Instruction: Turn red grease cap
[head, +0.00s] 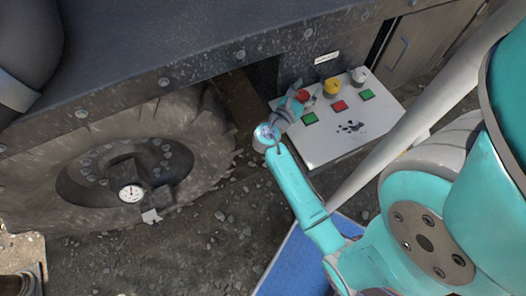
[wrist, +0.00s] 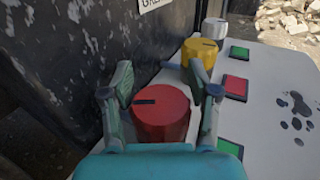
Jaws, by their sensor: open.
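The red grease cap (wrist: 161,113) stands on a white panel (wrist: 262,125), with a dark slot mark on its top. In the wrist view it lies between the two open fingers of my gripper (wrist: 160,100), one finger on each side. I cannot tell whether either finger touches it. In the head view the red cap (head: 302,96) shows partly behind my gripper (head: 297,94), at the panel's left end.
Green and red squares (wrist: 236,87) lie along the panel. A dark wall (wrist: 70,60) rises close on the left. A big wheel (head: 130,165) stands left.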

